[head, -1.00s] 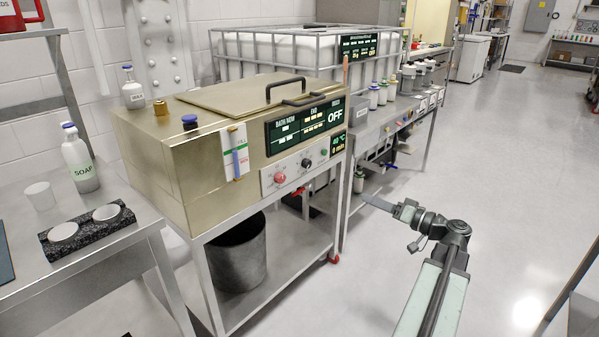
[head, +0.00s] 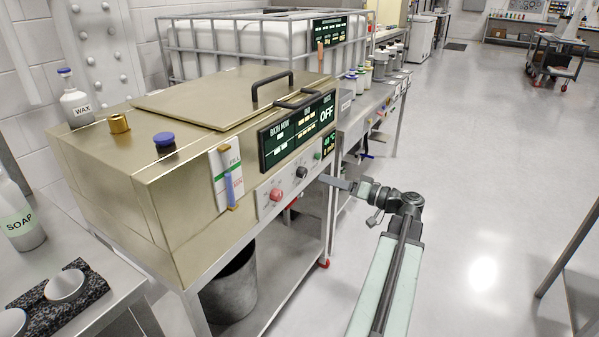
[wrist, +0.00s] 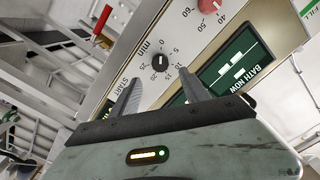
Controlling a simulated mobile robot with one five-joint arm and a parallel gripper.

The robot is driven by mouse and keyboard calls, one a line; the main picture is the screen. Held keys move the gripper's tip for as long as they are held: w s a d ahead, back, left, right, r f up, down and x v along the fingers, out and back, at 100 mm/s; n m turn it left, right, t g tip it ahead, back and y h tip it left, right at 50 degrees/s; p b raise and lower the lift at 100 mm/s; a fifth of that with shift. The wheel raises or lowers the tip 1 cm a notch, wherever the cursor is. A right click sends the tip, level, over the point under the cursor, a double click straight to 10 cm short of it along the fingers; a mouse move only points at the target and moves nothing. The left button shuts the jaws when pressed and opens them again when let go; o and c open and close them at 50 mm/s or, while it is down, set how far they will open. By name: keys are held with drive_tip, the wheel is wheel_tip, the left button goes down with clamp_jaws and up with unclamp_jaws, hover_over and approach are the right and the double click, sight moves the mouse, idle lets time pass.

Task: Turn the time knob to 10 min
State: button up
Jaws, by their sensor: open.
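The time knob is a small black dial (head: 302,172) on the front panel of the brass-coloured bath (head: 120,170). In the wrist view the knob (wrist: 160,62) sits inside a scale marked in min from 0 to 25. A pale mark shows on its face, too small to read surely. My gripper (wrist: 159,77) is open, its two fingers either side of and short of the knob, which shows between their tips. In the head view my gripper (head: 334,183) is at the panel's right side. The small display (head: 328,145) shows a green 40 and a minute line, apparently 0 min.
A red knob (head: 277,194) with its own scale sits beside the time knob, and a green button (head: 317,155) on the other side. A large dark display (head: 298,128) reading OFF is above. A fill gauge (head: 228,178) is at left. Open floor lies right.

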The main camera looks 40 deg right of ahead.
sight(305, 174)
drive_tip(key=x, duration=0.8)
drive_tip(key=shift+s, duration=0.1)
drive_tip(key=c, duration=1.2)
drive_tip(key=shift+a, duration=0.45)
clamp_jaws()
drive_tip(key=shift+d, duration=0.35)
